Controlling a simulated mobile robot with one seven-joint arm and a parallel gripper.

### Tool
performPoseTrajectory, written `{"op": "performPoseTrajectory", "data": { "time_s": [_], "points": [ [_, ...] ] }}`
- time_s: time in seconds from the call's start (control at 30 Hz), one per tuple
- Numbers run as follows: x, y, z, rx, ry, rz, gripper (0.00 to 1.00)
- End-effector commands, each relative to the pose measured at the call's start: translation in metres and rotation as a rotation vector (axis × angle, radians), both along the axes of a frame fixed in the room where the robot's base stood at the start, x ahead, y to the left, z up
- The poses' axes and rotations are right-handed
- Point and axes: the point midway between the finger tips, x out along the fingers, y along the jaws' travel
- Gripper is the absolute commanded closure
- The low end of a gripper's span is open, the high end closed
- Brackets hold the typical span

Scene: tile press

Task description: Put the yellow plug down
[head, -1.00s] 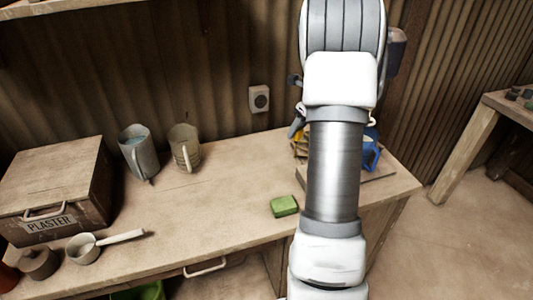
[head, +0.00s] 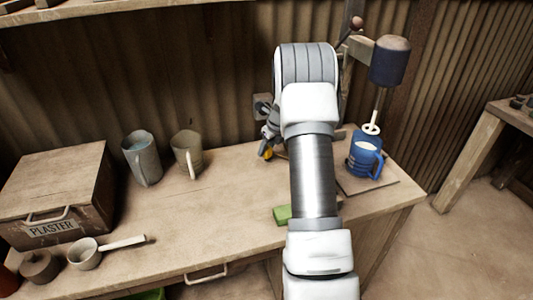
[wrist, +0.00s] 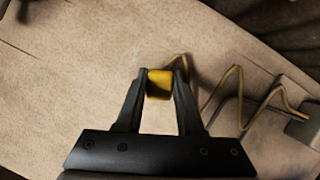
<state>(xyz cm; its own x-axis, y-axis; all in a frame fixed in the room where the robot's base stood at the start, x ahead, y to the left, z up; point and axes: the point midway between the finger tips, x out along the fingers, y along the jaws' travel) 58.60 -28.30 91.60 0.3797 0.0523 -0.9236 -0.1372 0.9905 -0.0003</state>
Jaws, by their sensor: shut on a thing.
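The yellow plug (wrist: 159,85) is between the two fingers of my gripper (wrist: 158,80) in the wrist view, with the wooden bench top (wrist: 75,70) below it. I cannot tell whether the plug touches the bench. A yellow cord (wrist: 229,85) zigzags from behind the plug to a grey box (wrist: 303,122) at the right. In the head view my gripper is partly hidden behind my arm, near the back of the bench (head: 215,215), with a bit of the yellow plug (head: 268,154) showing below it.
A wall socket (head: 262,106) is behind my gripper. A blue jug (head: 364,158) stands on a board at the right. A green sponge (head: 282,215) lies in front.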

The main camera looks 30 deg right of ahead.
Motion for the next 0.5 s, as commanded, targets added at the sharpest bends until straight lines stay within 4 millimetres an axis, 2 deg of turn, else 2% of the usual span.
{"op": "performPoseTrajectory", "data": {
  "time_s": [0.03,0.1,0.5],
  "points": [
    [-0.001,0.0,-0.01,0.003,0.002,-0.001,1.0],
    [-0.001,0.0,-0.018,0.002,0.001,-0.001,1.0],
    [0.0,0.0,-0.023,-0.001,0.001,0.001,1.0]
  ]
}}
